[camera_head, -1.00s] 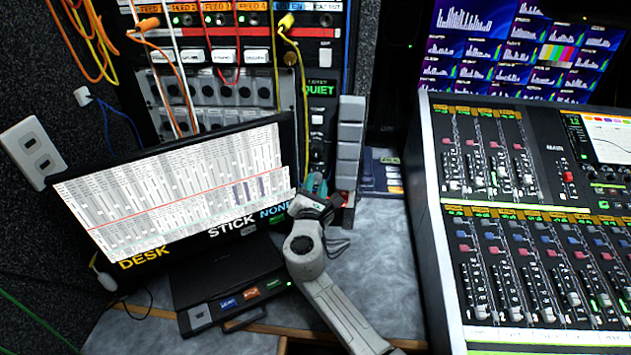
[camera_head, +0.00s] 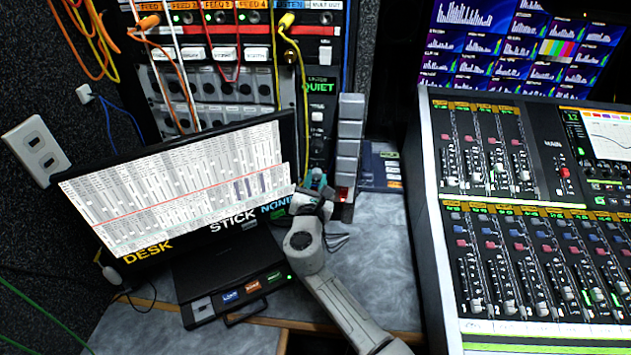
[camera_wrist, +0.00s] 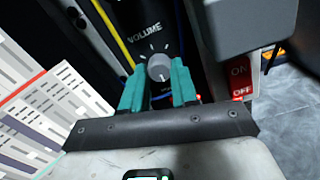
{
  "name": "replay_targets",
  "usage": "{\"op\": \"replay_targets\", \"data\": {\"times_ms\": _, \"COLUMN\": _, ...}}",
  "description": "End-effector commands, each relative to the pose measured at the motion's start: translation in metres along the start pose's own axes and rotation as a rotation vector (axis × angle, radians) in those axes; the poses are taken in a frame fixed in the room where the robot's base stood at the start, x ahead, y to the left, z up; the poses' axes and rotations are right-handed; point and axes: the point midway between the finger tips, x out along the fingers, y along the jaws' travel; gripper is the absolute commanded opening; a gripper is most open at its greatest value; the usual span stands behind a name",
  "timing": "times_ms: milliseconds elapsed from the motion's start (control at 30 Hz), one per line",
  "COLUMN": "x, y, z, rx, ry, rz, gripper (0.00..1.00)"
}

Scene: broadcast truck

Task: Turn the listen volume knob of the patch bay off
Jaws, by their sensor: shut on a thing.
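The listen volume knob (camera_wrist: 159,67) is a small round grey knob on a black panel, under the word VOLUME and among white tick marks. My gripper (camera_wrist: 158,76) has its teal fingers on either side of the knob, closed on it. The knob's pointer direction is too small to tell. In the head view, my gripper (camera_head: 317,180) reaches the lower part of the narrow black panel (camera_head: 320,118) with the green QUIET display. My gripper and wrist hide the knob there. The patch bay rack (camera_head: 222,62) with coloured cables stands behind.
A tilted monitor (camera_head: 175,190) stands close on the left of my gripper. A grey block column (camera_head: 348,150) is close on the right. A yellow cable (camera_wrist: 112,35) hangs beside the knob. A red ON/OFF switch (camera_wrist: 240,78) is to its right. A mixing desk (camera_head: 435,215) fills the right.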

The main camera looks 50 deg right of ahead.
Motion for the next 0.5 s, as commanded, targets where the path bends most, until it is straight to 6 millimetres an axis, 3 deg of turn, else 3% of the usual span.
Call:
{"op": "replay_targets", "data": {"times_ms": 33, "x": -0.0009, "y": 0.0008, "z": -0.0028, "rx": -0.003, "ry": 0.005, "rz": 0.004, "gripper": 0.0}}
{"op": "replay_targets", "data": {"times_ms": 67, "x": -0.0009, "y": 0.0007, "z": -0.0028, "rx": -0.003, "ry": 0.005, "rz": 0.004, "gripper": 0.32}}
{"op": "replay_targets", "data": {"times_ms": 100, "x": -0.0008, "y": 0.0006, "z": -0.0027, "rx": -0.002, "ry": 0.005, "rz": 0.003, "gripper": 0.35}}
{"op": "replay_targets", "data": {"times_ms": 300, "x": -0.0004, "y": 0.0003, "z": -0.0014, "rx": -0.001, "ry": 0.002, "rz": 0.002, "gripper": 0.54}}
{"op": "replay_targets", "data": {"times_ms": 500, "x": -0.0003, "y": 0.0001, "z": -0.0007, "rx": 0.0, "ry": 0.001, "rz": 0.001, "gripper": 0.54}}
